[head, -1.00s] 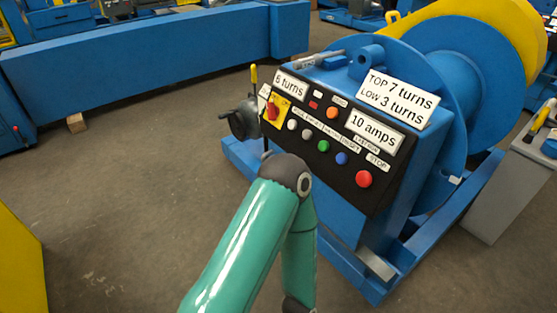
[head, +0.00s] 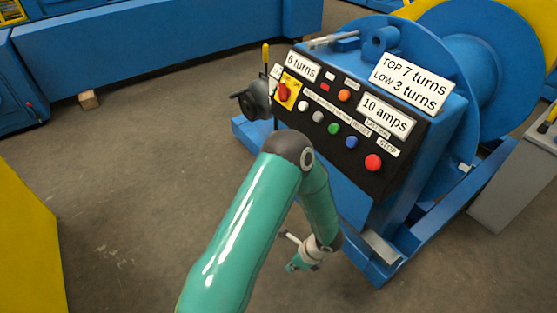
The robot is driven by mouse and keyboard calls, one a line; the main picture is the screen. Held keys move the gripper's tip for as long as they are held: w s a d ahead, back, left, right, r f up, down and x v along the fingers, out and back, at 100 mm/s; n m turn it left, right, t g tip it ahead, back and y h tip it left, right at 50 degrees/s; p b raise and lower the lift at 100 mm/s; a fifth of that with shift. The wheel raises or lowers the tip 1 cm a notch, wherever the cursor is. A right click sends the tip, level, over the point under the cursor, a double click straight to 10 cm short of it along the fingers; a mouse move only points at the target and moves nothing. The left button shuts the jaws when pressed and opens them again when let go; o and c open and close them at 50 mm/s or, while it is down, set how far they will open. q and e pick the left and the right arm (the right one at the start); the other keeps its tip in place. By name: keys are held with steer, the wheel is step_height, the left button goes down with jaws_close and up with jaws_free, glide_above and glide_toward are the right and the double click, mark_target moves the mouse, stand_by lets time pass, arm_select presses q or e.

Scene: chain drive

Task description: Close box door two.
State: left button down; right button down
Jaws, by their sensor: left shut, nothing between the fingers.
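I cannot make out a box door, or any label for door two, in the head view. A blue control box (head: 425,133) with a black sloped panel (head: 309,127) stands right of centre and carries buttons and labels. My left arm rises from the bottom and bends in front of the box. My left gripper (head: 295,264) hangs below the elbow, over the floor in front of the box, small and partly hidden by its own wrist. It is shut and holds nothing. My right gripper is not in view.
A blue drum machine (head: 490,85) stands behind the control box on a blue base frame (head: 385,262). A handwheel (head: 254,98) is at the box's left. A yellow block (head: 28,250) stands at lower left. Grey floor (head: 150,165) lies clear between them.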

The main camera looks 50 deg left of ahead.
arm_select(q)
steer(key=w+a+r+m+t+y, duration=0.65)
steer(key=w+a+r+y, duration=0.55)
steer(key=w+a+r, duration=0.7)
steer(key=b+x, duration=0.1)
steer(key=x, duration=1.3)
steer(key=shift+s+b, duration=0.3)
steer(key=shift+s, duration=0.1)
steer(key=shift+f+t, duration=0.1)
steer(key=shift+t, duration=0.15)
